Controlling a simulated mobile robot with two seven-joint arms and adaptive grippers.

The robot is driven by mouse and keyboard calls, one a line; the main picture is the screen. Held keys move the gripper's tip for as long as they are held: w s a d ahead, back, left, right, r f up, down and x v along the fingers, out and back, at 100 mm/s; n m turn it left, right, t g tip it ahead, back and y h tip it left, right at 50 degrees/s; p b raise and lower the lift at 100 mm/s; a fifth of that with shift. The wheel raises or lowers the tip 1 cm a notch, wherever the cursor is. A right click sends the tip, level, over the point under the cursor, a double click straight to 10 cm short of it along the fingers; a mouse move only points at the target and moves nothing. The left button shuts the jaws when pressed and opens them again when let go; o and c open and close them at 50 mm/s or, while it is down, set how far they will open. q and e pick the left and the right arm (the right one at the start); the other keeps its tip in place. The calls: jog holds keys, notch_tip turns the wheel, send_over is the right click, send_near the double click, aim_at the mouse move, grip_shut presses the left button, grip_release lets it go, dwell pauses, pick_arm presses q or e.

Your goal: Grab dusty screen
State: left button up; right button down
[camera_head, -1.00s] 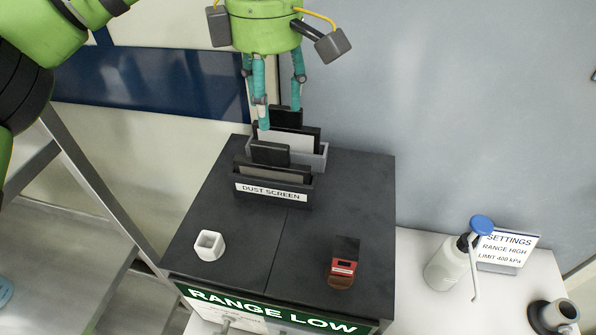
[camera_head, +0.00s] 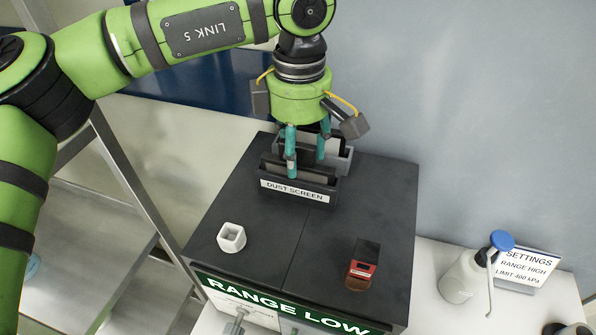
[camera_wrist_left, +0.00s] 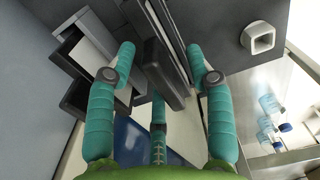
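A grey screen with a dark frame (camera_head: 271,164) stands upright in the front slot holder (camera_head: 330,197), labelled DUST SCREEN. In the left wrist view its dark handle block (camera_wrist_left: 163,73) lies between my finger tips. My left gripper (camera_head: 305,163) points down over the front holder. In the left wrist view its teal fingers (camera_wrist_left: 158,68) are spread on either side of the handle, with gaps, and a third finger (camera_wrist_left: 158,118) shows below. It looks open; contact is not visible. Its fingers partly hide the screen in the head view. My right gripper is not in view.
A rear grey holder (camera_head: 345,163) with a pale screen (camera_wrist_left: 87,58) stands close behind. A blue-capped bottle (camera_head: 463,277) stands right.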

pick_arm(q)
grip_shut()
jog(key=shift+r, duration=0.1)
